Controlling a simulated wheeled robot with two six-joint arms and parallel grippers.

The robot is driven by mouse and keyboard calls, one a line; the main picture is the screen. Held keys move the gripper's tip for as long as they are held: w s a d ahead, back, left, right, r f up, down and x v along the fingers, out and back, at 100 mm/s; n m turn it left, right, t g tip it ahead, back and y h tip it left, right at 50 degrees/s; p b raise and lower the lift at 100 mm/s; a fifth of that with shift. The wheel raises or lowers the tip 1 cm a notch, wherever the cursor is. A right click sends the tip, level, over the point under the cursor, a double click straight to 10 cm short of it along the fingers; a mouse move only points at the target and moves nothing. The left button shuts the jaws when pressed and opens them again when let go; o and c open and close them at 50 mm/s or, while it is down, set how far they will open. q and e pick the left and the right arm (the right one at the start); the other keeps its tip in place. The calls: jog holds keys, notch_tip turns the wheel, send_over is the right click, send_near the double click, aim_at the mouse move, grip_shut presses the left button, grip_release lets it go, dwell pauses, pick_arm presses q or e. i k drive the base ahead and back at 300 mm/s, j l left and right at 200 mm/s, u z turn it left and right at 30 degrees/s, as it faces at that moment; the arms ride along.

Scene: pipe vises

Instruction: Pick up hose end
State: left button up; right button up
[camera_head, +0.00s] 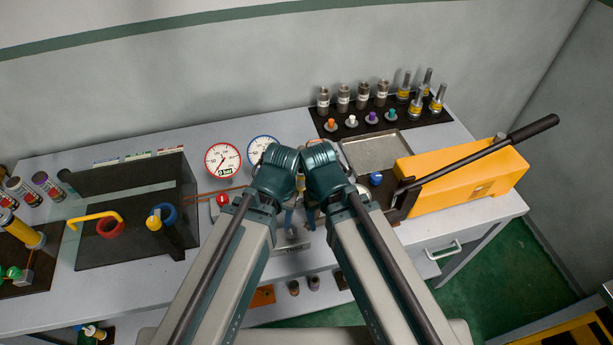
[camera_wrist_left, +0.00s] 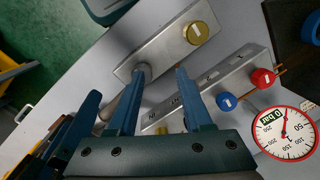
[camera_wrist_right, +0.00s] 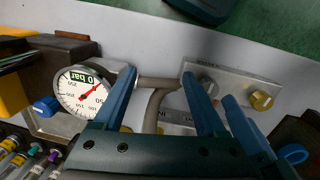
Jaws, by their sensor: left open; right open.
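In the right wrist view a grey-brown hose (camera_wrist_right: 158,84) lies between the fingertips of my open right gripper (camera_wrist_right: 158,75). It reaches toward a steel block (camera_wrist_right: 232,82) with a yellow knob (camera_wrist_right: 262,101); part of it bends down toward the palm. I cannot tell whether the fingers touch it. In the left wrist view my left gripper (camera_wrist_left: 160,72) is open over the same kind of block (camera_wrist_left: 170,42), one fingertip by a grey round fitting (camera_wrist_left: 143,71). In the head view my left gripper (camera_head: 288,218) and right gripper are close side by side, and the arms hide the hose.
A second steel block (camera_wrist_left: 215,87) with red and blue knobs sits beside a 0 bar gauge (camera_wrist_left: 283,133). In the head view, a yellow pump with a long black lever (camera_head: 465,180) stands right, a dark rig (camera_head: 130,210) left. Fittings stand on a black mat (camera_head: 325,115) behind.

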aim_at(301, 179)
jog(key=k+l, duration=0.3)
jog(key=l, duration=0.15)
jog(key=k+l+z, duration=0.1)
jog(key=k+l, duration=0.2)
jog(key=l, duration=0.15)
